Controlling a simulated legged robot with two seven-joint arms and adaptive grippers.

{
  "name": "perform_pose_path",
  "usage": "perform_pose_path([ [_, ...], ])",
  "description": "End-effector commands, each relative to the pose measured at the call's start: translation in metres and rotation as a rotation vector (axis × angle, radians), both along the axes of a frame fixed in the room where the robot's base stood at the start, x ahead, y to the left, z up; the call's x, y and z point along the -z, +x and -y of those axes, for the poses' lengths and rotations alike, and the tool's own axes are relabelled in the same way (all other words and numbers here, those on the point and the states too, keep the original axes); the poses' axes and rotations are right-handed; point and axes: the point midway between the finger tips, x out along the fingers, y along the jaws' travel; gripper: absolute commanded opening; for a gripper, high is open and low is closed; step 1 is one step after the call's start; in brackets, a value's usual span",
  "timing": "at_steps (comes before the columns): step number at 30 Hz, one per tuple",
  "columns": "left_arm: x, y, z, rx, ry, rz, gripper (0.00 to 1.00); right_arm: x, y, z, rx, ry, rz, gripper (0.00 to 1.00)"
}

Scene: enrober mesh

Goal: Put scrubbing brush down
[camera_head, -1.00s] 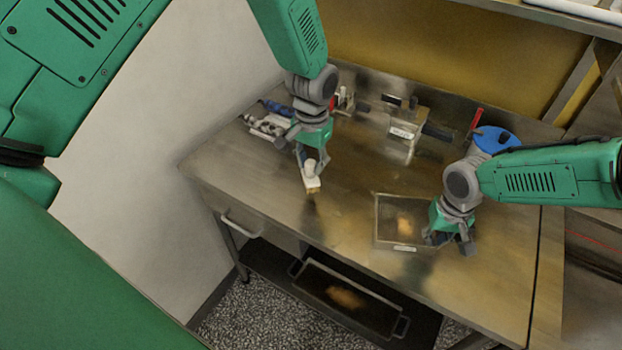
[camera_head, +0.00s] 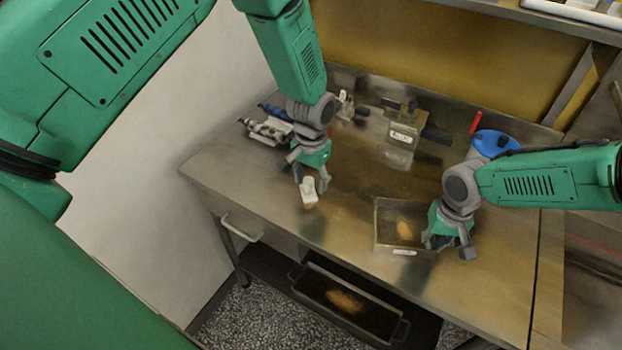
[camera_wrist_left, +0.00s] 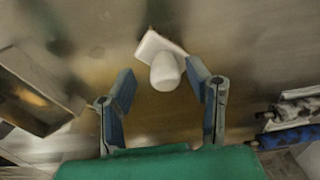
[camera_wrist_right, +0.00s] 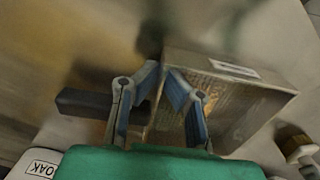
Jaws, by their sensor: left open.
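The scrubbing brush (camera_head: 308,190), a white block with a rounded knob, appears to rest on the steel table at the front left. My left gripper (camera_head: 312,180) is open just behind it. In the left wrist view the brush (camera_wrist_left: 162,62) sits just beyond and between the spread fingertips (camera_wrist_left: 158,70), with no grip visible on it. The mesh tray (camera_head: 378,225) with an orange-brown stain stands right of the brush. My right gripper (camera_head: 450,245) is at the tray's right side. In the right wrist view its fingers (camera_wrist_right: 162,72) are close together on the tray's wall (camera_wrist_right: 165,115).
A labelled metal container (camera_head: 402,140) with a dark handle stands at the back. A dark pan (camera_head: 345,300) is on the lower shelf. Table between brush and tray is clear.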

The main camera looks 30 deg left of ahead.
Motion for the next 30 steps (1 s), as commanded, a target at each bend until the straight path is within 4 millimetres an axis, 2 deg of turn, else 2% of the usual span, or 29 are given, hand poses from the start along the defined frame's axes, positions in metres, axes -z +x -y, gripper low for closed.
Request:
perform_pose_path([
  [5,-0.017,0.001,-0.001,0.000,-0.001,0.003,0.45,0.000,0.000,-0.001,0.000,-0.001,0.000,0.00],
  [15,-0.088,0.001,0.000,0.001,-0.001,0.004,0.45,0.000,0.000,-0.001,0.000,-0.001,0.000,0.00],
  [21,-0.113,0.001,0.001,0.001,0.000,0.002,0.45,0.000,0.000,-0.001,0.000,0.000,0.000,0.00],
  [23,-0.116,0.000,0.001,0.001,0.000,0.000,0.45,0.000,0.000,-0.001,0.000,0.000,0.000,0.00],
  [26,-0.107,-0.007,0.002,0.003,-0.001,-0.004,0.45,0.000,0.000,-0.001,0.000,0.000,0.000,0.00],
  [29,-0.075,-0.027,0.004,0.008,-0.004,-0.007,0.45,0.000,0.000,-0.001,0.000,0.000,0.000,0.00],
  [30,-0.057,-0.040,0.005,0.010,-0.006,-0.008,0.45,0.000,0.000,-0.001,0.000,0.000,0.000,0.00],
])
